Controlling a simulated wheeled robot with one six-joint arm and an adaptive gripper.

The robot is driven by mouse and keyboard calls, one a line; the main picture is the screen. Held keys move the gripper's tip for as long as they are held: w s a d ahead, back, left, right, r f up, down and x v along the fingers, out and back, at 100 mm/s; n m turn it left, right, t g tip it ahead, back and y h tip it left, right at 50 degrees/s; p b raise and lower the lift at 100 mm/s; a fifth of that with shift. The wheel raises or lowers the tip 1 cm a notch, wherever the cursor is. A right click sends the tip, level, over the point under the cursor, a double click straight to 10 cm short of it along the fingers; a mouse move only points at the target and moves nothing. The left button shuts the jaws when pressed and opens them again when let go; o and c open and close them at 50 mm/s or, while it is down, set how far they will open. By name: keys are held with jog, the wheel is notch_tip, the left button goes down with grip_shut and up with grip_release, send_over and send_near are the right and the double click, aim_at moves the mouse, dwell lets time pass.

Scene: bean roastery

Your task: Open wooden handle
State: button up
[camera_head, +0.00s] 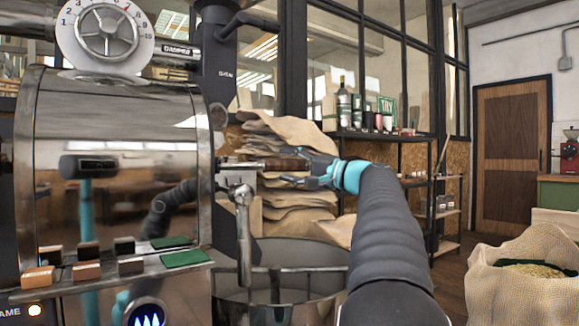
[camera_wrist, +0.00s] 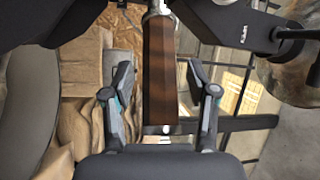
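The wooden handle (camera_head: 284,164) is a dark brown grip on a metal rod, pointing right from the front of the roaster. In the wrist view the wooden handle (camera_wrist: 160,75) runs down the middle of the picture, its metal end near my palm. My gripper (camera_head: 300,171) is at the handle from the right side. In the wrist view my gripper (camera_wrist: 158,78) is open, one finger on each side of the handle, with a visible gap on both sides. The handle hides part of the far finger in the head view.
The shiny roaster drum (camera_head: 115,150) fills the left, with a sample tray (camera_head: 120,265) in front. A metal lever (camera_head: 243,225) hangs below the handle. A round cooling bin (camera_head: 300,255) lies underneath. Stacked sacks (camera_head: 290,215) and a shelf (camera_head: 385,135) stand behind. A bean sack (camera_head: 525,295) is at right.

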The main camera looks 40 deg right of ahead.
jog(key=shift+s+d, duration=0.1)
jog(key=v, duration=1.1)
jog(key=shift+s, duration=0.4)
jog(key=shift+d+f, duration=0.1)
jog(key=shift+d, duration=0.05)
jog(key=shift+d, duration=0.1)
jog(key=c, duration=0.4)
jog(key=s+d+m+h, duration=0.1)
jog(key=s, duration=0.1)
jog(key=s+d+r+m+h+p, duration=0.1)
jog(key=s+d+m, duration=0.1)
jog(key=s+d+m+h+p, duration=0.1)
jog(key=s+d+h, duration=0.1)
jog(key=shift+d+r+m, duration=0.15)
jog(key=shift+r+m, duration=0.15)
grip_shut()
jog(key=w+a, duration=0.5)
jog(key=w, duration=0.6)
jog(key=shift+w, duration=0.35)
